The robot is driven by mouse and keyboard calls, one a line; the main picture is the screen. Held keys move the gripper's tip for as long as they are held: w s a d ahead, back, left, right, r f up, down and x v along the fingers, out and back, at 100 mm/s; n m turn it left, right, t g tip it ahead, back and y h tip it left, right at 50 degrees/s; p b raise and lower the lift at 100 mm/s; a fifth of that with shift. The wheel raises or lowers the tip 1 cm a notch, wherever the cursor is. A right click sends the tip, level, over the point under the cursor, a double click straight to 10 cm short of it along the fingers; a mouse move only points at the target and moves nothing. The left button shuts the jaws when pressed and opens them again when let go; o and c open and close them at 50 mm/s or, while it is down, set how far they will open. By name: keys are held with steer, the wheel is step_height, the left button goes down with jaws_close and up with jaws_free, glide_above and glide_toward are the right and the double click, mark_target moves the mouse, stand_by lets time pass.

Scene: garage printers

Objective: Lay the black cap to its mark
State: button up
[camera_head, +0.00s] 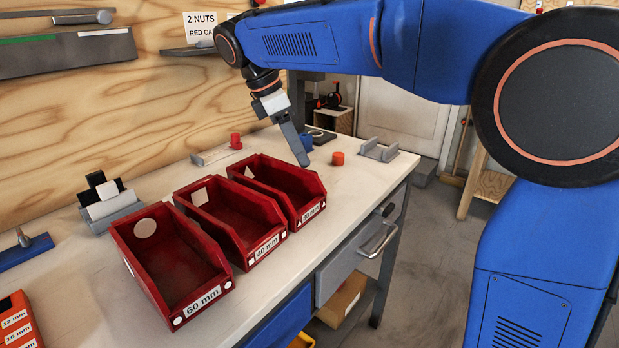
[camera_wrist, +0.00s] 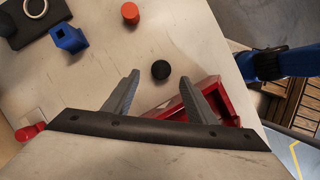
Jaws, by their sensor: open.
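The black cap (camera_wrist: 160,69) is a small round dark piece on the pale bench top in the wrist view. My gripper (camera_wrist: 158,80) is open, and the cap shows between and just beyond its two fingertips, with no contact visible. In the head view my gripper (camera_head: 304,160) points down over the bench behind the red bins, and I cannot make out the black cap there. A dark plate with a pale ring (camera_wrist: 38,8) lies at the upper left of the wrist view. I cannot tell whether it is the cap's mark.
An orange cap (camera_head: 338,158) and a blue block (camera_wrist: 69,39) stand nearby. Red labelled bins (camera_head: 203,300) line the bench front. A red piece (camera_head: 236,141) is at the back left, a grey holder (camera_head: 378,150) near the right edge.

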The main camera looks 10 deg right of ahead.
steer(key=shift+s+x, duration=0.2)
steer(key=shift+x, duration=2.95)
steer(key=c, duration=1.2)
